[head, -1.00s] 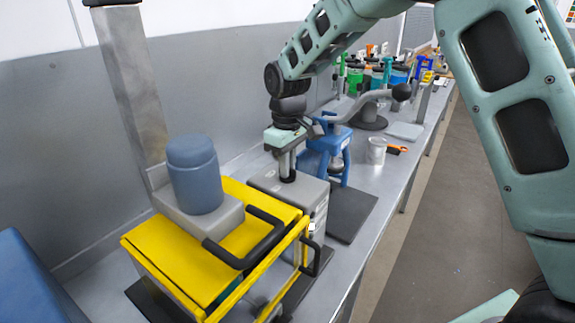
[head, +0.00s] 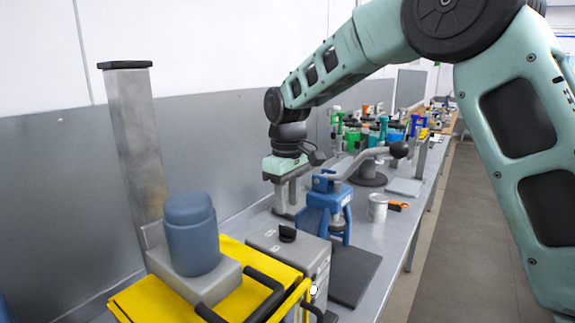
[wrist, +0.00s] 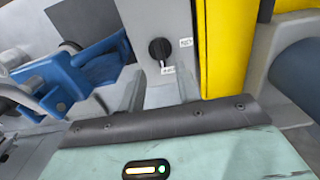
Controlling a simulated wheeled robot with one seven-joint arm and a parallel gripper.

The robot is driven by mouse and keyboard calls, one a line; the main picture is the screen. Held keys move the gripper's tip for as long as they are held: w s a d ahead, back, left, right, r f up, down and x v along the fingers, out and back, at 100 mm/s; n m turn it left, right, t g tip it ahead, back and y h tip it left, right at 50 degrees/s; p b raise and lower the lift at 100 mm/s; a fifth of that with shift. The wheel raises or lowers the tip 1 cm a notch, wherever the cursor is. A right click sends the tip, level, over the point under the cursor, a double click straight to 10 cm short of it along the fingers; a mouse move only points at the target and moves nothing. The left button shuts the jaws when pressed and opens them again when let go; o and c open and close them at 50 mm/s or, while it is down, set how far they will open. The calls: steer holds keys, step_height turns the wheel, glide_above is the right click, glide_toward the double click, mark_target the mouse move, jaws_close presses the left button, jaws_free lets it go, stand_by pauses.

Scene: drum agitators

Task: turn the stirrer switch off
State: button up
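The stirrer switch is a black rotary knob (head: 287,233) on top of a grey box (head: 270,244). In the wrist view the knob (wrist: 159,50) shows with two small white labels, one to its right and one just below it. The label text is too small to read surely. The knob seems to point towards the lower label. My gripper (head: 286,208) hangs above and behind the knob in the head view, apart from it. In the wrist view my gripper (wrist: 160,88) has its fingers spread with nothing between them. The stirrer's blue motor (head: 191,236) stands left of the box.
A yellow guard frame (head: 150,302) with a black handle is close to the box. The wall is behind.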

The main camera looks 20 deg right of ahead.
mark_target(287, 227)
step_height(287, 227, up, 11)
steer(key=b, duration=0.1)
steer(key=shift+b, duration=0.3)
steer(key=shift+f, duration=0.1)
steer(key=s+d+f+m+t, duration=0.1)
steer(key=s+d+f+m, duration=0.1)
steer(key=s+d+f, duration=0.35)
steer(key=s+d+f+m+t, duration=0.1)
steer(key=s+d+f+m, duration=0.15)
steer(key=s+f, duration=0.6)
steer(key=s+d+f+m+t, duration=0.1)
steer(key=s+d+f+m, duration=0.25)
steer(key=s+f, duration=0.3)
steer(key=s+a+f+n+g+b, duration=0.2)
steer(key=s+a+n, duration=0.6)
steer(key=s+a, duration=0.5)
steer(key=a+g+b, duration=0.1)
steer(key=a+b, duration=0.1)
steer(key=a, duration=0.2)
steer(key=shift+s+a+f+n+y+b, duration=0.15)
steer(key=shift+s+a+n+y+b, duration=0.15)
steer(key=shift+n+b, duration=0.1)
